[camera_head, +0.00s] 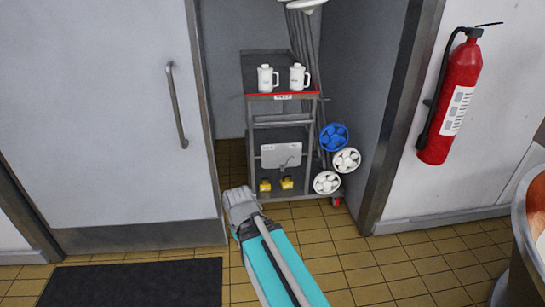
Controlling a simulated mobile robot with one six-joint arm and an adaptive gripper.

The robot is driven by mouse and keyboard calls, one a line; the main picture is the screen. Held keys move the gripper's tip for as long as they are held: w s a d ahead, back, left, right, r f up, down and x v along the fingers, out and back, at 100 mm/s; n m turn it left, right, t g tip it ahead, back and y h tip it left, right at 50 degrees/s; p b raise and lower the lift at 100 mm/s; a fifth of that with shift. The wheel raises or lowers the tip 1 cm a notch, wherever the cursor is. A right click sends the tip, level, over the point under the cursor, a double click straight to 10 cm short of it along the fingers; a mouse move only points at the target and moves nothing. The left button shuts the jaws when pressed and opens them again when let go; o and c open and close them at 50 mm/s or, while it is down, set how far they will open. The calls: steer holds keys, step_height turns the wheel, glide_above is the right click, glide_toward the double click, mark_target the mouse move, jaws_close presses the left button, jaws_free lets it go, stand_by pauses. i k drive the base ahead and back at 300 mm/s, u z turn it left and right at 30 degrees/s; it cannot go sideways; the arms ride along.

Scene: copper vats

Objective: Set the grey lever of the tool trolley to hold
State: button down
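The tool trolley (249,140) stands in the alcove, upright, with a red-edged top shelf. A pale plate (270,151) is fixed on its front at mid height. A small grey lever (286,162) sits at the lower right of this plate, tilted up to the right; its label is too small to read. My teal arm reaches up from the bottom of the picture. Its grey end (240,203) shows in front of the trolley's lower left, apart from the lever in the picture. I cannot make out the fingers or any held object.
Two white jugs (265,78) stand on the top shelf. Yellow items (265,186) sit low on the trolley; blue and white round bundles (334,137) are at its right. A handled door (100,120) is left, a fire extinguisher (462,95) right, a copper vat (522,235) far right.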

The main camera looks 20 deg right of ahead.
mark_target(291, 158)
steer(key=i, duration=1.55)
steer(key=z, duration=0.65)
